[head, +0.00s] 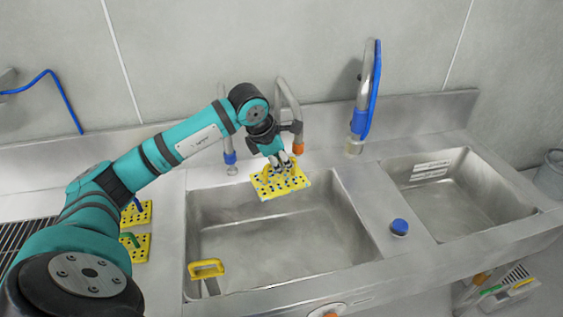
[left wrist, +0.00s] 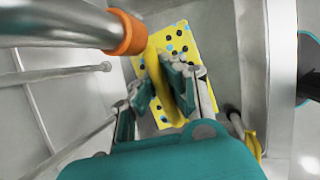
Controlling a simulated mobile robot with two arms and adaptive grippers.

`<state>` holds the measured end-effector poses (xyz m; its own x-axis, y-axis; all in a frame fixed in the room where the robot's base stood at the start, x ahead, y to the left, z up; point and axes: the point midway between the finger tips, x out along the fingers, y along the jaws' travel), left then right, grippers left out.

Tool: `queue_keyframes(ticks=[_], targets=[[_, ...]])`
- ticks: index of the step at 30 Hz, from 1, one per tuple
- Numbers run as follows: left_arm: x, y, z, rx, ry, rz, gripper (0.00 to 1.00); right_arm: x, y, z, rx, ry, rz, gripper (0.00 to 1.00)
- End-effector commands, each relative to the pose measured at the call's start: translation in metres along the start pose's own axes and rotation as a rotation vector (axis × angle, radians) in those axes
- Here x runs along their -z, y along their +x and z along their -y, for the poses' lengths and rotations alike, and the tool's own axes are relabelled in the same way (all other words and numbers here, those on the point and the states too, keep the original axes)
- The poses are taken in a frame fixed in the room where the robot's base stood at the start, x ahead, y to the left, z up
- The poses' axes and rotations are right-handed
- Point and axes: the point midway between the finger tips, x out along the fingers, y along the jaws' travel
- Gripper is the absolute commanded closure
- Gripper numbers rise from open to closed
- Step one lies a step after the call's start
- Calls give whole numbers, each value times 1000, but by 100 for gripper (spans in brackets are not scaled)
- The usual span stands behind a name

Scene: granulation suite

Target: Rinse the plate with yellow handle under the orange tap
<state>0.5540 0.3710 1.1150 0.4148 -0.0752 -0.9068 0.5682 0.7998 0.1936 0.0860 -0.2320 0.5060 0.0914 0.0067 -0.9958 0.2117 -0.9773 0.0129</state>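The plate with yellow handle (head: 268,188) is a yellow plate with dark holes, held over the back of the large sink basin (head: 285,245). My left gripper (head: 278,168) is shut on its yellow handle. In the left wrist view the handle (left wrist: 157,75) stands between the gripper fingers (left wrist: 162,98), and the plate (left wrist: 178,40) shows dark and blue spots. The orange tap (head: 298,149) has a grey curved spout with an orange tip, just right of and above the gripper. Its tip is large and close in the left wrist view (left wrist: 130,33). No water is visible. My right gripper is out of view.
Two more yellow plates, with a blue handle (head: 143,216) and a green handle (head: 140,253), lie left of the basin. A yellow-handled item (head: 206,268) is at the basin's front left. A blue-tipped tap (head: 230,158) and a tall blue-hosed tap (head: 362,110) flank the orange tap.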

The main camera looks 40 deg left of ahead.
Motion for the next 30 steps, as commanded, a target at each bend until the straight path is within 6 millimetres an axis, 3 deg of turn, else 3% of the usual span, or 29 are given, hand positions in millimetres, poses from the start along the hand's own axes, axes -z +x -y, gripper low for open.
queue_keyframes(ticks=[19,30], targets=[[-10,1,7,-1,0,3,100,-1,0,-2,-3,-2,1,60],[-6,1,4,-3,-1,2,100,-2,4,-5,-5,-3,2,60]])
